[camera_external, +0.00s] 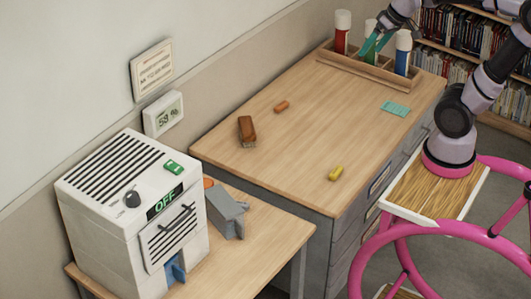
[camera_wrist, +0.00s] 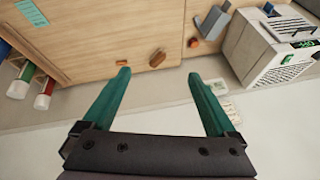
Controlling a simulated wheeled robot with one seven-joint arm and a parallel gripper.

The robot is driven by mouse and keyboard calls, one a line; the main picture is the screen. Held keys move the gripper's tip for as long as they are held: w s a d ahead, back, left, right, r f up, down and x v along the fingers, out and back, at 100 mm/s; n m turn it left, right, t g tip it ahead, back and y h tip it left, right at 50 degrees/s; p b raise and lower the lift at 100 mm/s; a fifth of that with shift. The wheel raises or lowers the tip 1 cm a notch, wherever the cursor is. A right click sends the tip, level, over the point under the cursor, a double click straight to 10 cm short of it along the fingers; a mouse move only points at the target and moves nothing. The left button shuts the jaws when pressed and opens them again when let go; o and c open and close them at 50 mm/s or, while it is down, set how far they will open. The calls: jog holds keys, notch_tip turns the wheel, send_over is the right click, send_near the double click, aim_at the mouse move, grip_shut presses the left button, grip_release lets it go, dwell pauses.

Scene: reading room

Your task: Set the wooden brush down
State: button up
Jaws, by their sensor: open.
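The wooden brush (camera_external: 247,131) lies on the left part of the wooden desk, with its brown back up and pale bristles along its lower edge. In the wrist view the brush (camera_wrist: 157,58) lies beyond and between my fingertips, well apart from them. My gripper (camera_external: 368,50) is open and empty, raised at the far end of the desk by the tube rack. In the wrist view my gripper (camera_wrist: 158,73) shows two teal fingers spread wide with nothing between them.
A rack (camera_external: 350,69) with red, green and blue tubes stands at the desk's far end. A small brown piece (camera_external: 281,106), a yellow piece (camera_external: 336,173) and a teal card (camera_external: 395,108) lie on the desk. A white machine (camera_external: 135,210) stands on the lower table; mid-desk is clear.

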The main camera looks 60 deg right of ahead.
jog(key=s, duration=0.1)
jog(key=s+a+r+m+t, duration=0.1)
jog(key=s+t, duration=0.1)
jog(key=shift+s+a+r+m+y, duration=0.2)
jog(key=shift+s+r+m+y, duration=0.1)
jog(key=shift+s+m+y, duration=0.1)
jog(key=shift+w, duration=0.1)
dwell(1.0)
